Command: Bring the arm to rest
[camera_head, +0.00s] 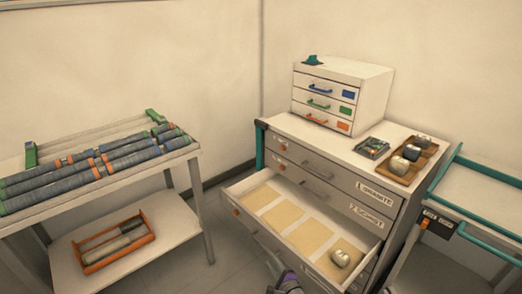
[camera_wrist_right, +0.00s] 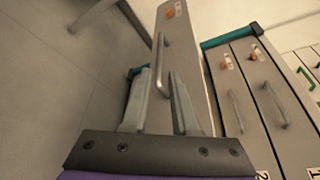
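My right gripper (camera_head: 278,268) shows at the bottom edge of the head view, in front of the pulled-out drawer (camera_head: 258,197). In the right wrist view its two fingers (camera_wrist_right: 160,80) stand apart with nothing clamped between them. The bar handle (camera_wrist_right: 162,62) of the pulled-out drawer shows in the gap near the fingertips; I cannot tell whether they touch it. My left gripper is not in view.
The open drawer juts from the grey cabinet (camera_head: 375,182) and holds beige pads and a pale rock (camera_head: 340,258). A core rack table (camera_head: 180,155) stands left, a teal-railed cart (camera_head: 480,200) right. Floor (camera_head: 225,245) is clear between table and cabinet.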

